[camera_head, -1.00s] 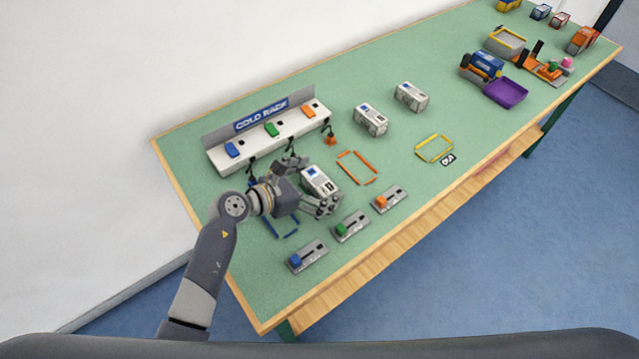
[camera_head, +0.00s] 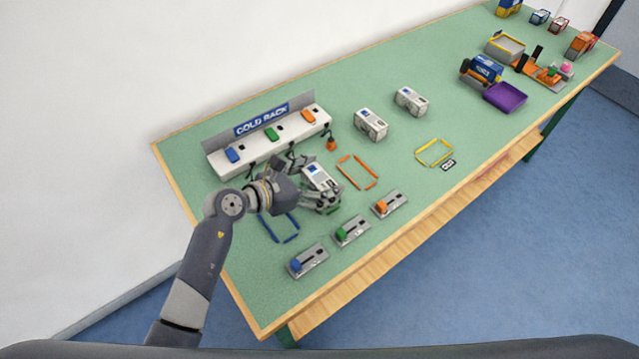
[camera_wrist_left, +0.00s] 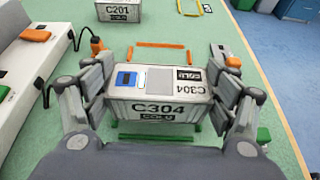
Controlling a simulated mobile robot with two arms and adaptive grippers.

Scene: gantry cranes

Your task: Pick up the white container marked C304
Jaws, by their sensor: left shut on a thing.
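The white container marked C304 (camera_wrist_left: 150,108) has a blue panel on its lid and a COLD label. In the left wrist view it sits between the two fingers of my left gripper (camera_wrist_left: 160,105), which press on its sides. In the head view the container (camera_head: 317,178) is at the front of the rack, held by my left gripper (camera_head: 318,186), with its lower part hidden by the fingers. A green outline (camera_wrist_left: 156,137) shows on the table below it. Whether its base is clear of the table is hard to tell. My right gripper is not in view.
The cold rack (camera_head: 215,160) with hanging cables stands behind. Another white container, C201 (camera_wrist_left: 118,10), and a further one (camera_head: 410,101) stand to the right. Slider panels (camera_head: 308,262) lie in front. Orange (camera_head: 357,171), blue (camera_head: 283,236) and yellow (camera_head: 434,152) outlines lie empty.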

